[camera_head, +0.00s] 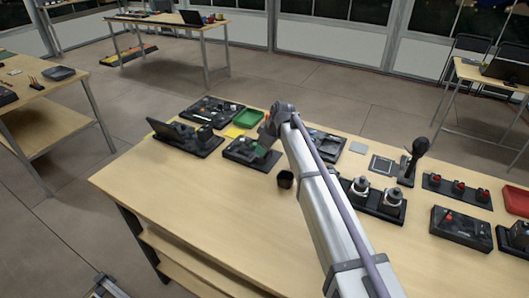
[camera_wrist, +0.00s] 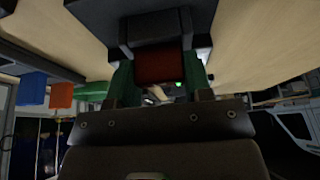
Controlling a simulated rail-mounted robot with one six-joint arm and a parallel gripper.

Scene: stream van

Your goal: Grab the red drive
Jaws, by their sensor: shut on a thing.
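The red drive (camera_wrist: 160,67) is a dark red block in the wrist view, between the two green-padded fingers of my gripper (camera_wrist: 159,82). My gripper is shut on it. The drive's upper end in that view meets a black housing (camera_wrist: 143,33); I cannot tell how far it sits inside. In the head view my gripper (camera_head: 262,152) is low over a black unit (camera_head: 243,153) near the table's back left part. The drive is hidden there by my gripper and arm.
In the head view, the wooden table (camera_head: 200,215) holds several black units along its back. A black joystick (camera_head: 414,158) stands to the right. The front left tabletop is clear.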

